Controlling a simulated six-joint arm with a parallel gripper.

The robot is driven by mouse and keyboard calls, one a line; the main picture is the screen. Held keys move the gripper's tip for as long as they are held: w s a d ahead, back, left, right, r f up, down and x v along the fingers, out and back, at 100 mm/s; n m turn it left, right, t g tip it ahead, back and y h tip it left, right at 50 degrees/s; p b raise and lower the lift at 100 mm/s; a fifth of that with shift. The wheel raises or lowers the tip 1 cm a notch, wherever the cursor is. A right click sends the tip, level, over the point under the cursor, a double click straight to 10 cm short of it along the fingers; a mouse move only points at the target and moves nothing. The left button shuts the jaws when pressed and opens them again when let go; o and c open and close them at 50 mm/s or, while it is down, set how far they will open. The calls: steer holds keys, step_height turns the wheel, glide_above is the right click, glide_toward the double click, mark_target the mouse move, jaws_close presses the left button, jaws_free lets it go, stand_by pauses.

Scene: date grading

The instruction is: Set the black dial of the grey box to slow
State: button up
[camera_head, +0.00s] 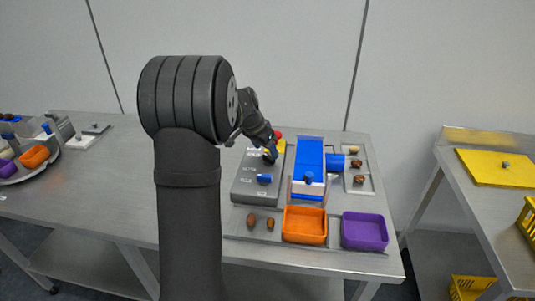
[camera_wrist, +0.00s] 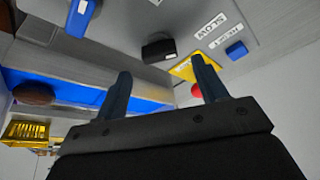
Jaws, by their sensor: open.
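The grey box (camera_head: 243,187) stands on the steel table, right of my arm in the head view. In the wrist view its grey face (camera_wrist: 125,30) carries the black dial (camera_wrist: 158,48), which has a small white mark toward its right side. A label that reads SLOW (camera_wrist: 211,27) lies to the right of the dial. My gripper (camera_wrist: 164,80) is open and empty, its two fingers apart, with the dial ahead of the gap between them. I cannot tell that either finger touches it. In the head view my gripper (camera_head: 270,152) is over the box's far end and hides much there.
A blue knob (camera_head: 264,179) is nearer on the box; a blue button (camera_wrist: 236,50) and red part (camera_wrist: 196,90) are near the dial. A blue-topped machine (camera_head: 310,155) stands close right. Orange (camera_head: 304,239) and purple (camera_head: 365,244) trays sit in front.

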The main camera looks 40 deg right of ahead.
mark_target(269, 156)
steer(key=w+v, duration=0.1)
steer(key=v, duration=1.2)
steer(key=shift+s+r, duration=0.3)
steer(key=shift+s, duration=0.2)
steer(key=x, duration=1.7)
steer(key=shift+f, duration=0.3)
